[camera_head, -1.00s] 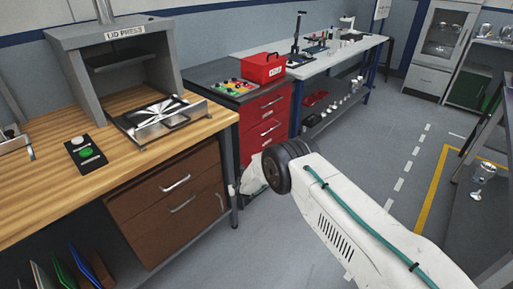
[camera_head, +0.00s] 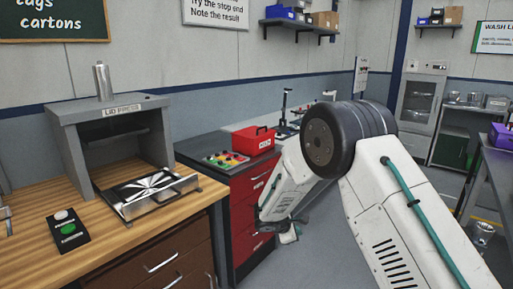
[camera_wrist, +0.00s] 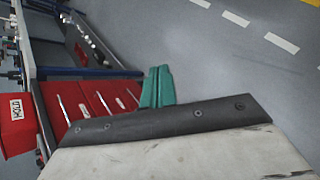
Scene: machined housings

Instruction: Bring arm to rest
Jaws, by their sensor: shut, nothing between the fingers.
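My arm is folded in the head view, with its dark elbow joint (camera_head: 345,137) high and the white forearm (camera_head: 292,185) slanting down and left in front of the red drawer cabinet (camera_head: 250,195). In the wrist view, my gripper (camera_wrist: 159,72) shows as two teal fingers side by side, closed together with nothing between them. It hangs over the floor beside the red drawers (camera_wrist: 95,97). In the head view I cannot make out the fingers.
A lid press (camera_head: 110,140) and a button box (camera_head: 67,231) are on the wooden bench (camera_head: 150,235) at left. A red box (camera_head: 254,141) sits on the cabinet top. Shelving stands at far right. Grey floor is open in the wrist view.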

